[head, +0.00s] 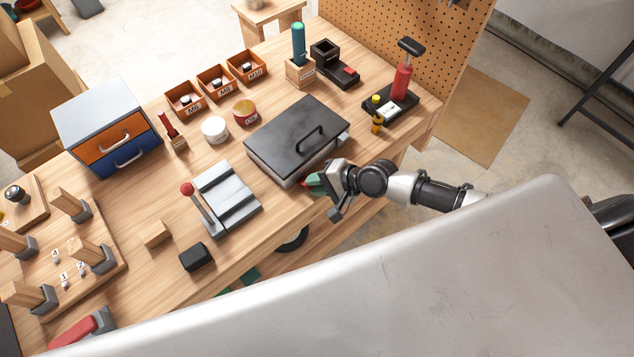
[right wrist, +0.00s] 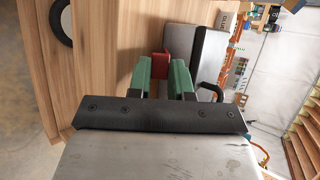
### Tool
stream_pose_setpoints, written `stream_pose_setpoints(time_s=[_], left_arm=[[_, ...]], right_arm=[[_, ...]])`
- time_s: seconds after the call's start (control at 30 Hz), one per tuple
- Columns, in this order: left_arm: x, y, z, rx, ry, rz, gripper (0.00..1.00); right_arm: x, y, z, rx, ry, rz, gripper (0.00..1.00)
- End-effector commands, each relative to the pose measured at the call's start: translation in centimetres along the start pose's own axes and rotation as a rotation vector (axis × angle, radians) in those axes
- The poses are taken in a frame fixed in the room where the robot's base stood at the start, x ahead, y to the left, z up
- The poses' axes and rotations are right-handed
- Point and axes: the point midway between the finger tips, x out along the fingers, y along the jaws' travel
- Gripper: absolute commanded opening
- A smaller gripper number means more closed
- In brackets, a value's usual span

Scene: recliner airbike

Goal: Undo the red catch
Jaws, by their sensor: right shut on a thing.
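A low metal box with a closed dark lid (head: 275,130) and a black bar handle sits near the front edge of the workbench. My right gripper (head: 314,184) is at the front of this box, with its arm coming in from the right. In the right wrist view the red catch (right wrist: 160,66) stands between the green fingertips of the right gripper (right wrist: 161,76), against the box side (right wrist: 207,45). The gripper is shut on the catch. The fingers hide part of it, and in the head view I cannot make it out clearly. My left gripper is out of view.
A grey slotted block with a red-knobbed lever (head: 226,203) stands left of the box. A red hand pump (head: 402,82) stands at the right.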

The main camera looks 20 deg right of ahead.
Motion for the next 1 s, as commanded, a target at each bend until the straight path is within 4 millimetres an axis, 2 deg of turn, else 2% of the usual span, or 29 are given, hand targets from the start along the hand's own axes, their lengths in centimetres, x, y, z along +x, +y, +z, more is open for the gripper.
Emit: stream_pose_setpoints(time_s=[0.07, 0.1, 0.13, 0.4, 0.53, 0.9, 1.0], left_arm=[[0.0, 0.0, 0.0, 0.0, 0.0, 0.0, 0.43], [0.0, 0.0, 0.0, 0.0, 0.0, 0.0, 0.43], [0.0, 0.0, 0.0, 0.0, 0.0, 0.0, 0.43], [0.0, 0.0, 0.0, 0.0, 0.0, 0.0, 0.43], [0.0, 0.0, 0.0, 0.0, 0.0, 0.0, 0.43], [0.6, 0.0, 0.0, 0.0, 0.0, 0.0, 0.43], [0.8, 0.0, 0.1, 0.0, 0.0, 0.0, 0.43]], right_arm=[[0.0, 0.2, 0.1, 0.0, -0.002, 0.005, 0.0], [0.1, 0.2, 0.1, 0.0, -0.002, 0.006, 0.26], [0.1, 0.2, 0.1, 0.0, -0.002, 0.006, 0.3], [0.0, 0.1, 0.0, 0.0, -0.001, 0.004, 0.31], [-1.0, 0.1, 0.0, 0.0, 0.0, 0.004, 0.31], [-8.0, 0.3, 0.0, -0.003, -0.001, 0.008, 0.31], [-9.4, 0.3, -0.1, -0.001, 0.0, 0.007, 0.31]])
